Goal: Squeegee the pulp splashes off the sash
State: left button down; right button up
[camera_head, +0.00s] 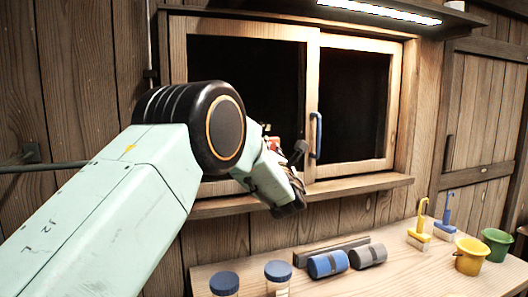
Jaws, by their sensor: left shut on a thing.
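The wooden sash window has a left pane (245,75) and a right pane (352,105), both dark. A blue handle (318,135) stands upright on the frame between them. My left arm comes in from the left and covers the lower left of the window. My left gripper (297,158) is in front of the lower frame, just left of the blue handle in the picture. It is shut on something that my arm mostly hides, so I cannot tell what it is. I cannot make out pulp splashes on the dark panes. My right gripper is out of view.
A wooden ledge (360,187) runs under the window. The bench (400,275) below holds blue-lidded jars (224,283), blue (328,264) and grey (368,255) rolls, a dark bar, yellow-handled (420,228) and blue-handled (446,222) brush-like tools, and yellow (470,257) and green (496,245) buckets.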

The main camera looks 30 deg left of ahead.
pick_arm(q)
jog(key=shift+w+d+r+b, duration=0.15)
jog(key=shift+r+b, duration=0.2)
jog(key=shift+b, duration=0.65)
jog(key=shift+w+d+r+b, duration=0.1)
jog(key=shift+r+b, duration=0.2)
jog(key=shift+b, duration=0.65)
jog(key=shift+s+a+b, duration=0.55)
jog(key=shift+b, duration=0.15)
jog(key=s+a+b, duration=0.4)
jog(key=shift+s+b, duration=0.3)
jog(key=shift+s, duration=0.05)
